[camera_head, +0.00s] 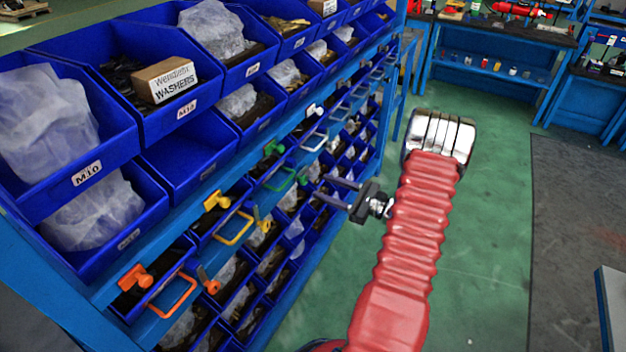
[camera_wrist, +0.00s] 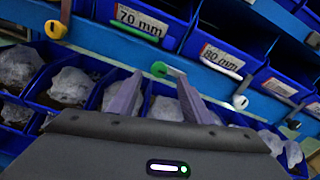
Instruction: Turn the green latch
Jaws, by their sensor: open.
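A green latch knob (camera_head: 273,148) sits on the blue rack's front at the upper left of a green drawer handle (camera_head: 280,178). A second green knob (camera_head: 303,179) is at the handle's lower right. My gripper (camera_head: 321,186) is open and empty, pointing left at the rack, with its tips just right of this second knob. In the wrist view a green knob (camera_wrist: 158,69) appears between my two fingertips (camera_wrist: 158,75); I cannot tell if they touch it. Which of the two knobs this is remains unclear.
Yellow (camera_head: 217,201) and orange (camera_head: 137,278) latches with handles lie nearer on the same rack; white ones lie farther along. Blue bins (camera_head: 185,155) fill the rack above and below. Green floor (camera_head: 490,220) is clear right of my red arm.

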